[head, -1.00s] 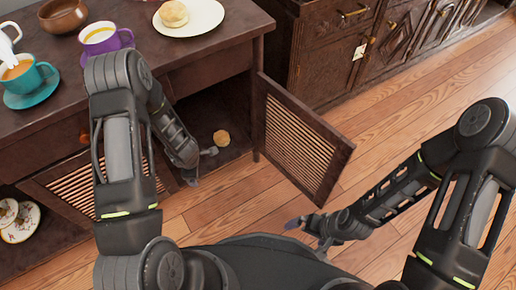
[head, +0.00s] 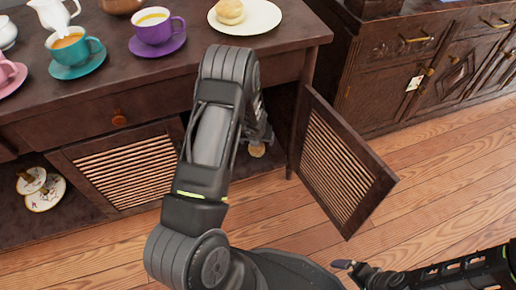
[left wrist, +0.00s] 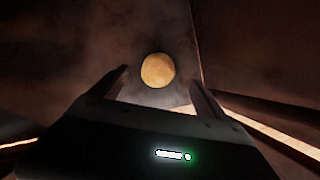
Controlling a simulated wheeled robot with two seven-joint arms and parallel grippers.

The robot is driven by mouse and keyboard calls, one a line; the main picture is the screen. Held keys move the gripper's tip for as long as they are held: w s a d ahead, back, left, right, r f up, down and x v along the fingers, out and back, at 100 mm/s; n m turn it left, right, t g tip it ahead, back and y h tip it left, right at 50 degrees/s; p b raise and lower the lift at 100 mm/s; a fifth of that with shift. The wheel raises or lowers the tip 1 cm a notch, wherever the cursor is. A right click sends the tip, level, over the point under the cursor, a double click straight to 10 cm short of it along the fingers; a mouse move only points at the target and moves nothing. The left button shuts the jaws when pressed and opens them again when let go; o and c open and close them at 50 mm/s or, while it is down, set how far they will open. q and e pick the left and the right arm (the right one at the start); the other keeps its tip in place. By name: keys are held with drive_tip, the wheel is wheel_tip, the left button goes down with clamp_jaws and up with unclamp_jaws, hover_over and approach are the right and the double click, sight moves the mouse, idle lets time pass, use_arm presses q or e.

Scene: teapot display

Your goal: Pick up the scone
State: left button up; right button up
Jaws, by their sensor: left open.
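A round golden scone (head: 257,150) lies on the floor of the open cabinet, partly hidden behind my left arm in the head view. In the left wrist view the scone (left wrist: 158,70) is ahead of my left gripper (left wrist: 160,91), between the lines of its two fingers and apart from them. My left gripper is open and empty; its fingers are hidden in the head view. Another scone (head: 230,11) sits on a cream plate (head: 262,18) on top of the cabinet. My right gripper (head: 345,264) is low at the right, away from the cabinet.
The open slatted door (head: 341,165) stands just right of the cabinet opening. A purple cup (head: 153,27), a teal cup (head: 72,51) and other crockery stand on the cabinet top. Small plates (head: 46,193) are in the lower left compartment. Wooden floor is clear at the right.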

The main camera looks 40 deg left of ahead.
sight(257, 152)
use_arm(q)
drive_tip(key=shift+x, duration=1.25)
drive_tip(key=shift+f, duration=0.1)
drive_tip(key=b+x, duration=0.1)
drive_tip(key=x, duration=0.3)
drive_tip(key=shift+s+f+b, duration=0.15)
drive_tip(key=shift+f+b, duration=0.2)
drive_tip(key=shift+b, duration=0.05)
drive_tip(key=shift+a+f, duration=0.15)
drive_tip(key=shift+f, duration=0.1)
drive_tip(key=shift+c, duration=0.5)
drive_tip(key=c, duration=1.4)
